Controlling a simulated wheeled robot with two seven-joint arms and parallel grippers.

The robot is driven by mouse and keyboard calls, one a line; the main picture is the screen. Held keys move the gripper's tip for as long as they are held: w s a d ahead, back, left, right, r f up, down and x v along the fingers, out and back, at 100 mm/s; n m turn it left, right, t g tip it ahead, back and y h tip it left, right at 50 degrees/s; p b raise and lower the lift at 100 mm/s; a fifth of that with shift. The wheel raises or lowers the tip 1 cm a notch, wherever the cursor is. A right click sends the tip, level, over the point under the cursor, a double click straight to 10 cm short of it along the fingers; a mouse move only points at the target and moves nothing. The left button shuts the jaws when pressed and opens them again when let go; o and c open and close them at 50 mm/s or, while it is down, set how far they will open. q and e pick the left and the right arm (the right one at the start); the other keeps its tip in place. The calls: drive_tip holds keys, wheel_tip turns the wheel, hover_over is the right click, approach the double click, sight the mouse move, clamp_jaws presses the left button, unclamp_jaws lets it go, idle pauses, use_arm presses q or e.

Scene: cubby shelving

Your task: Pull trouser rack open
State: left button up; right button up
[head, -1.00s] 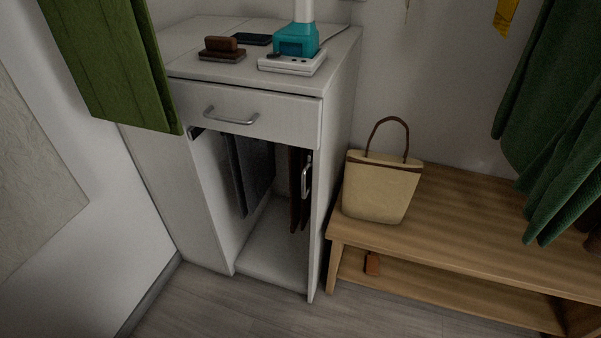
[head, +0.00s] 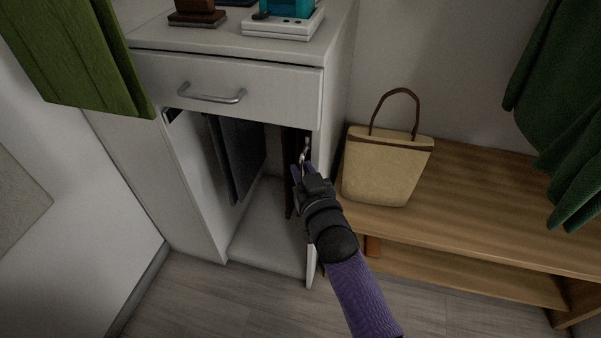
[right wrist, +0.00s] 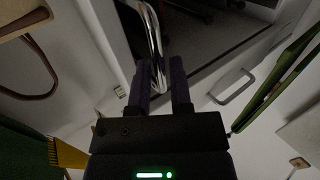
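The white cabinet (head: 240,75) has an open lower compartment. Dark hanging trousers (head: 236,155) show inside on the left, and a brown hanging piece (head: 289,165) shows on the right. A silver bar handle (head: 305,150) stands upright at the opening's right side; I cannot tell which part it is fixed to. My right gripper (head: 302,174) is at this handle, partly covering it. In the right wrist view, the gripper (right wrist: 163,80) has its fingers apart, with the handle (right wrist: 153,45) reaching between their tips, closer to the left finger. Contact is unclear. My left gripper is not in view.
A closed drawer with its own handle (head: 212,97) is above the opening. A wooden bench (head: 480,205) with a beige bag (head: 388,170) stands close on the right. Green cloth (head: 75,50) hangs at left. The floor (head: 215,300) in front is clear.

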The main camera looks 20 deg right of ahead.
drive_tip(key=shift+w, duration=0.55)
clamp_jaws()
idle(0.7)
idle(0.4)
